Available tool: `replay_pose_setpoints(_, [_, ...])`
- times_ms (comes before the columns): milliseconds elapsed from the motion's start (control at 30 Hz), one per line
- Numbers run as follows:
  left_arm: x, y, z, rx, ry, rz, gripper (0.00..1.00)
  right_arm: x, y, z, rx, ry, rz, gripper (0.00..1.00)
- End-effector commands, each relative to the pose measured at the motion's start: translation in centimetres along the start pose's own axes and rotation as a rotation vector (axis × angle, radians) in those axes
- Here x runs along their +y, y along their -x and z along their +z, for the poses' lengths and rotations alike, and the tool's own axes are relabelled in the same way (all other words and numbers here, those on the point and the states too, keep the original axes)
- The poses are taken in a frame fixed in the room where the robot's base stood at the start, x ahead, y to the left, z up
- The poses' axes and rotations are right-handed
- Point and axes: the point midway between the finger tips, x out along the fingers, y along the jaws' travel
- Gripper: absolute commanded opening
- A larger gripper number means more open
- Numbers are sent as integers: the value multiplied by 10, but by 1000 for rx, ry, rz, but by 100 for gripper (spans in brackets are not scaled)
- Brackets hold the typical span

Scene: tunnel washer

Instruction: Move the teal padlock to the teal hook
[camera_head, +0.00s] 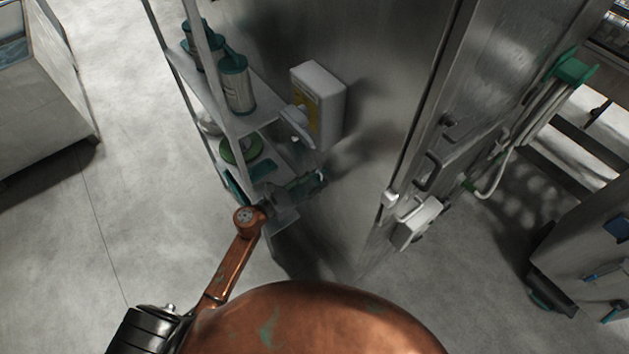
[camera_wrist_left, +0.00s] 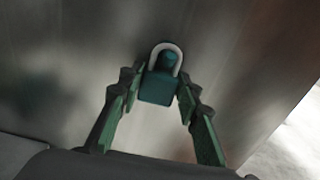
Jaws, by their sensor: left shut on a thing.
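The teal padlock (camera_wrist_left: 157,88) has a pale shackle and sits between the fingertips of my left gripper (camera_wrist_left: 160,92), which is shut on it. Its shackle points up in the wrist view. A small teal piece, seemingly the teal hook (camera_wrist_left: 171,60), shows within the shackle outline against the steel wall. I cannot tell whether the shackle is around it or only in front of it. In the head view my left gripper (camera_head: 302,187) is close to the steel wall, with a small teal shape at its tips. My right gripper is not in view.
A shelf rack (camera_head: 262,108) with teal canisters (camera_head: 235,84) stands left of the gripper. A white dispenser (camera_head: 318,102) is on the wall above. A door handle (camera_head: 427,172) and a hung hose (camera_head: 518,128) are to the right. Open floor (camera_head: 120,200) lies left.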

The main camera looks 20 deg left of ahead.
Motion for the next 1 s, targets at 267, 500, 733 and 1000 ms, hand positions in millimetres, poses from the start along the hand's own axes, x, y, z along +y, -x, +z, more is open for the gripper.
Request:
replay_pose_setpoints(267, [0, 0, 0, 0, 0, 0, 5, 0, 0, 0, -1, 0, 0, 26])
replay_pose_setpoints(500, [0, 0, 0, 0, 0, 0, 39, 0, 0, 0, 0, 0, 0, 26])
replay_pose_setpoints(733, [0, 0, 0, 0, 0, 0, 52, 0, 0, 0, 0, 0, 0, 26])
replay_pose_setpoints(1000, [0, 3, -1, 1, 0, 0, 52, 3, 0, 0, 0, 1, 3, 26])
